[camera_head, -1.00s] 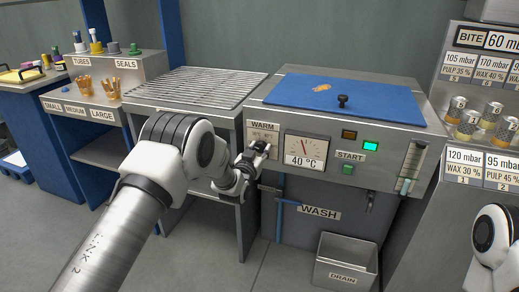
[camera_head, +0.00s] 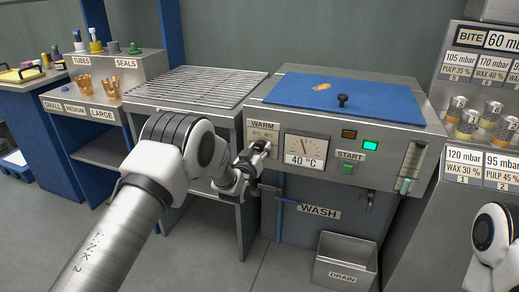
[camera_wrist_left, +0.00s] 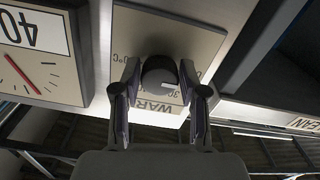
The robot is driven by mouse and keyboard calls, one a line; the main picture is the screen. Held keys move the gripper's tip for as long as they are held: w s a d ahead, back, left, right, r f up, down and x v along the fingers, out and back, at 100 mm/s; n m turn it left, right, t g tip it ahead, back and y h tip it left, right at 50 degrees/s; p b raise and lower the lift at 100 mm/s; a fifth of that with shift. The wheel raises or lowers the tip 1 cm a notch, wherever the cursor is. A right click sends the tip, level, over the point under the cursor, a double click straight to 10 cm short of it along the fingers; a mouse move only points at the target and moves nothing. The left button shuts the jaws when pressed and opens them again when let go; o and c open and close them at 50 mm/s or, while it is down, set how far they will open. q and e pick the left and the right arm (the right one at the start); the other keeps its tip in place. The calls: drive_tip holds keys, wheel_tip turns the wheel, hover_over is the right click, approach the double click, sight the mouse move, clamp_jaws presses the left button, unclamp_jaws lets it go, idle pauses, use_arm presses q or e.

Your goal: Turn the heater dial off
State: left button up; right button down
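The heater dial (camera_wrist_left: 160,78) is a dark round knob with a short pale mark, on the light WARM panel (camera_head: 263,126) of the metal bath unit. In the head view my left gripper (camera_head: 257,152) is in front of this panel and covers the dial. In the left wrist view its two fingers (camera_wrist_left: 160,84) stand one on each side of the knob, with narrow gaps seeming to show between fingers and knob. The WARM lettering appears upside down there, partly hidden. My right gripper is not in view; only part of my right arm shows at the lower right edge.
Right of the panel is a temperature gauge (camera_head: 305,149) reading 40 °C, then a green START button (camera_head: 348,168) and a lit green lamp (camera_head: 371,146). A blue lid (camera_head: 385,100) covers the bath. A blue pipe (camera_head: 279,215) and DRAIN bin (camera_head: 345,262) are below.

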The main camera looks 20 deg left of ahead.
use_arm(q)
drive_tip(key=shift+o, duration=0.7)
drive_tip(key=s, duration=1.2)
drive_tip(key=shift+a, duration=0.2)
